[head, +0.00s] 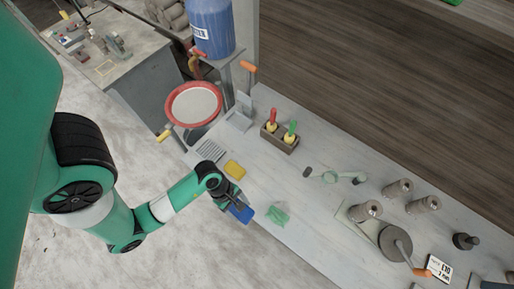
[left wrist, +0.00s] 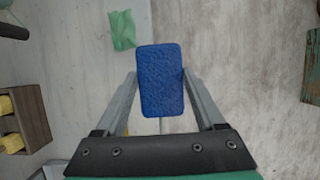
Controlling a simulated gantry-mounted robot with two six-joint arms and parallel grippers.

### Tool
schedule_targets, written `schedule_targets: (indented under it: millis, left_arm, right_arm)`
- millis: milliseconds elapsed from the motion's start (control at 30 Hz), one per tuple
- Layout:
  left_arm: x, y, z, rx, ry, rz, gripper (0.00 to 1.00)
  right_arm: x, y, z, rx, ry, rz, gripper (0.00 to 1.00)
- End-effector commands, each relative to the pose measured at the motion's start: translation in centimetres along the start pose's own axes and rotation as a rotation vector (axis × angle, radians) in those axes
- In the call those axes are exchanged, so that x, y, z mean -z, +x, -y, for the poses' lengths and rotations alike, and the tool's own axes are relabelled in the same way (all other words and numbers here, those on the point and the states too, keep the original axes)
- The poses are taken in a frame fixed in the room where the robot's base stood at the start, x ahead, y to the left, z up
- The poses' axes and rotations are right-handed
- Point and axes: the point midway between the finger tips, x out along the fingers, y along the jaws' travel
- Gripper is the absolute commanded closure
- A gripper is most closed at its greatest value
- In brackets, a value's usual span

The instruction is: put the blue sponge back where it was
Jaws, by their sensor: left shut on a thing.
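The blue sponge (head: 241,213) is held in my left gripper (head: 235,206), at the table's front edge in the head view. In the left wrist view the blue sponge (left wrist: 160,85) stands between the two fingers, which grip its sides. Below it the table edge runs down the picture, with bench on one side and floor on the other. A yellow sponge (head: 235,170) lies on the table behind my left gripper. A grey slatted rack (head: 210,151) lies beyond the yellow sponge. My right gripper is in neither view.
A crumpled green cloth (head: 279,216) lies on the table (head: 260,185) right of the blue sponge. A wooden holder (head: 279,141) with red- and green-handled tools stands farther back.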

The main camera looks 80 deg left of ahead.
Motion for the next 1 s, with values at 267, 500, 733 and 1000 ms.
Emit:
schedule_targets:
  millis: [267,500,733,1000]
  left_arm:
    - [0.3,0.2,0.5,0.004,0.012,0.000,0.90]
    - [2.4,2.1,-5.3,0.002,0.008,0.001,0.90]
    - [5.2,5.8,-10.4,0.006,0.011,0.001,0.90]
    - [6.4,7.5,-12.3,0.005,0.014,0.001,0.90]
  right_arm:
    - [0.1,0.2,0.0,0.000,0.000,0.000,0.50]
    - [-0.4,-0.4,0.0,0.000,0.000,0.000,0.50]
    - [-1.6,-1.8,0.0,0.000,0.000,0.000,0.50]
    - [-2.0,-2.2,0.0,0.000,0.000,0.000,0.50]
